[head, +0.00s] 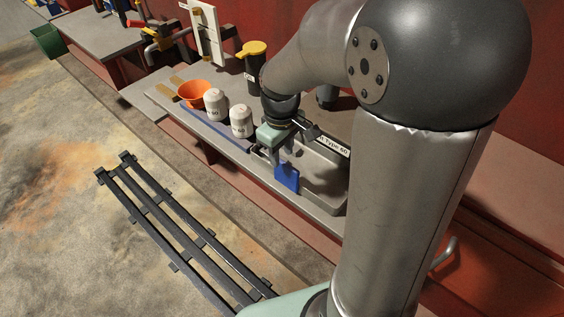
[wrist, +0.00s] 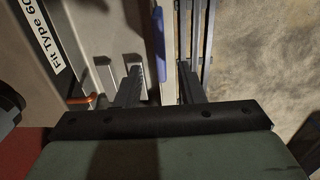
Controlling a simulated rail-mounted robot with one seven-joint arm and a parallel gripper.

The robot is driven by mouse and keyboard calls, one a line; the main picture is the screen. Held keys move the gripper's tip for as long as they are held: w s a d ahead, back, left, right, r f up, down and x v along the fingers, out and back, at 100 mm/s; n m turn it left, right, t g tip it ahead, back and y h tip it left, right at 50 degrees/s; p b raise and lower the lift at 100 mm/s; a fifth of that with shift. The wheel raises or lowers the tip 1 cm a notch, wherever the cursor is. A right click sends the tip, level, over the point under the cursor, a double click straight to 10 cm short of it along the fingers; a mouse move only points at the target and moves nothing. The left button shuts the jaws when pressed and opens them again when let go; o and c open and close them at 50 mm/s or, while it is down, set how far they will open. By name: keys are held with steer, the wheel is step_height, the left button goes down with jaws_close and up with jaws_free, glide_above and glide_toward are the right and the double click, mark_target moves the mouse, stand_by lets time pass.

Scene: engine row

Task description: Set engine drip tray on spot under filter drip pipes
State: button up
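A grey drip tray (head: 322,190) with a white "Fit Type 60" label (head: 335,147) sits on the bench to the right of the white canisters. A blue tab (head: 287,178) is on its front wall, and it also shows in the wrist view (wrist: 159,40). My gripper (head: 272,155) is at the tray's front left part. In the wrist view my gripper (wrist: 160,82) has its two fingers apart, with the tray's light wall between them and a gap visible. Contact with the wall is not clear. The filter drip pipes and the spot under them are not clearly identifiable.
Two white canisters (head: 241,122), an orange bowl (head: 195,93) and a dark can with a yellow top (head: 256,62) stand on the grey bench. A blue strip (head: 215,134) runs along its front edge. A dark slatted rack (head: 185,228) lies on the floor.

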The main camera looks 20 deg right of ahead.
step_height(320, 180, up, 5)
steer(key=shift+r, duration=0.15)
steer(key=s+f+m, duration=0.2)
steer(key=s+m, duration=0.4)
steer(key=s, duration=1)
